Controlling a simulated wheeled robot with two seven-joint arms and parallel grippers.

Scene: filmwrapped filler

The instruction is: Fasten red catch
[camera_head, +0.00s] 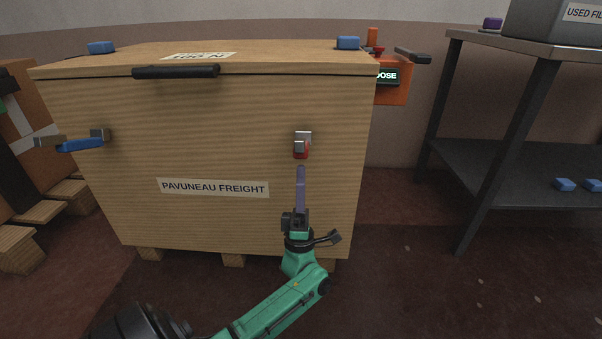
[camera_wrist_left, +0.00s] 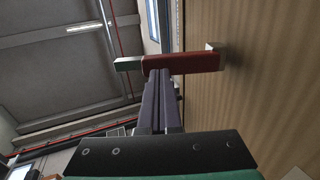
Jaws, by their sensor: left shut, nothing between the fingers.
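The red catch (camera_head: 302,152) is on the right part of the wooden crate's front (camera_head: 230,115), below the lid, with grey metal at its top. In the left wrist view the red catch (camera_wrist_left: 195,63) stands out from the crate wall, with a grey-green end piece. My left gripper (camera_head: 301,169) is just below the catch, its purple fingers pointing up, shut and empty. In the left wrist view the fingertips (camera_wrist_left: 159,74) meet the catch's underside or lie very close to it; I cannot tell if they touch. My right gripper is not in view.
The lid (camera_head: 290,57) lies on the crate, with a black handle (camera_head: 176,72) in front. A blue catch (camera_head: 80,145) sticks out at the left. An orange box (camera_head: 392,94) with a partly hidden display is at the right. A dark metal table (camera_head: 530,150) stands further right.

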